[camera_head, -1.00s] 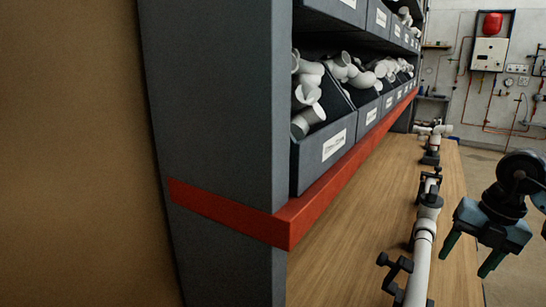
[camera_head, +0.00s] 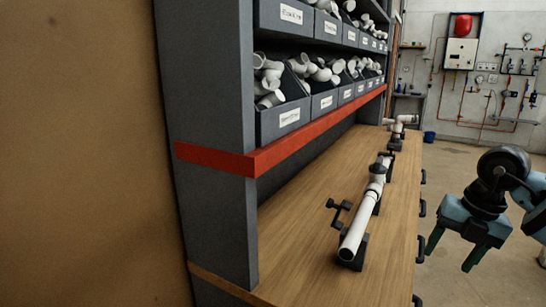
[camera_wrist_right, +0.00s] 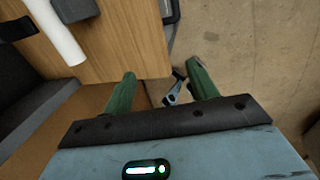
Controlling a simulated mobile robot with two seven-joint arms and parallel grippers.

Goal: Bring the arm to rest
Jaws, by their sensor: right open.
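My right gripper (camera_head: 452,252) is open and empty, its green fingers pointing down to the right of the workbench's front edge in the head view. It also shows in the right wrist view (camera_wrist_right: 161,92), with its two fingers apart and nothing between them but floor and a small blue and dark item far below. My right arm comes in from the right. My left gripper is in neither view.
A wooden workbench (camera_head: 310,240) carries a white pipe assembly (camera_head: 359,225) in dark clamps. Behind it stands a grey shelf (camera_head: 215,100) with labelled bins (camera_head: 284,120) of white fittings. A brown panel fills the left. Open floor lies right of the bench.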

